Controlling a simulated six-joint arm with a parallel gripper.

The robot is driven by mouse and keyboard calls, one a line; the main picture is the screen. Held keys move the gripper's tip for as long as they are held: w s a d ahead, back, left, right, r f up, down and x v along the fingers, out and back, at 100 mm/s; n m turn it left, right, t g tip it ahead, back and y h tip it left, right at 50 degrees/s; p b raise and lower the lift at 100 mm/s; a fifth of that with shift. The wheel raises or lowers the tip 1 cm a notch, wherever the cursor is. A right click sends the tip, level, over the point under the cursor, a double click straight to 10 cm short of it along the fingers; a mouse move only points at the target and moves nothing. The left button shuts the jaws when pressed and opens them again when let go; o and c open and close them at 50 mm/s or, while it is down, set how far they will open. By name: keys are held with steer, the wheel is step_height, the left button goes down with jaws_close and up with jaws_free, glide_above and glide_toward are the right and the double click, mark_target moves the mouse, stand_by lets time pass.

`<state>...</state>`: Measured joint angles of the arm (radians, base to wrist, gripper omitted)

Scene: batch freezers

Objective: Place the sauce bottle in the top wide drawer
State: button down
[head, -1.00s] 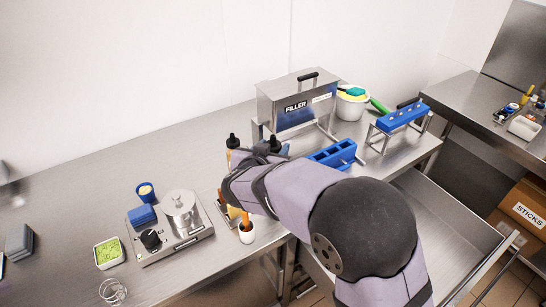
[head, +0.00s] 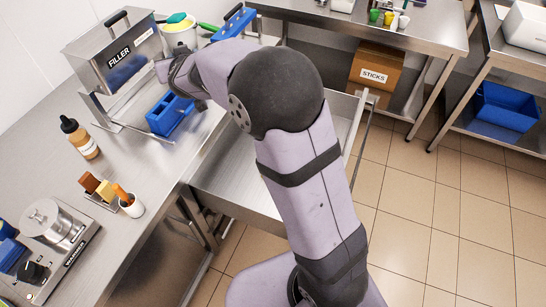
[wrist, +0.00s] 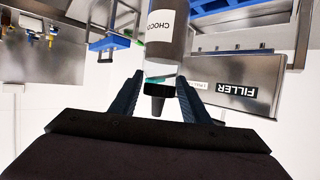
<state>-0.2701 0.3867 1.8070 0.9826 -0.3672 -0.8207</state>
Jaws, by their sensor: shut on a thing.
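The sauce bottle (wrist: 168,52), dark with a white "CHOCO" label, is held by its cap end between the fingers of my gripper (wrist: 158,86) in the wrist view. In the head view my arm hides the bottle and the fingertips; my dark wrist is above the counter by the filler and the blue mould. The wide drawer (head: 234,183) below the counter is pulled open, and its visible inside is empty. My arm crosses over it and hides part of it.
A second bottle (head: 84,140), tan with a black cap, stands on the counter. The filler machine (head: 118,62), blue mould (head: 168,115) and white cup (head: 131,205) are nearby. A white bucket (head: 180,36) stands behind my wrist. Tiled floor is clear at the right.

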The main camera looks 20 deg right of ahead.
steer(key=s+d+f+n+y+b, duration=0.2)
steer(key=d+f+b, duration=0.1)
steer(key=d+f, duration=0.4)
steer(key=s+d+f+n+y+b, duration=0.25)
steer(key=d+f, duration=0.35)
steer(key=d, duration=0.4)
steer(key=s+a+f+n+g+y+b, duration=0.1)
steer(key=s+a+f+n+g+y, duration=0.25)
steer(key=s+f, duration=0.5)
steer(key=s+a+f+n+g+y, duration=0.3)
steer(key=s+a+f+n+y, duration=0.15)
steer(key=s+f, duration=0.4)
step_height(320, 180, down, 9)
steer(key=s, duration=0.1)
steer(key=shift+a+r, duration=0.2)
steer(key=shift+f, duration=0.1)
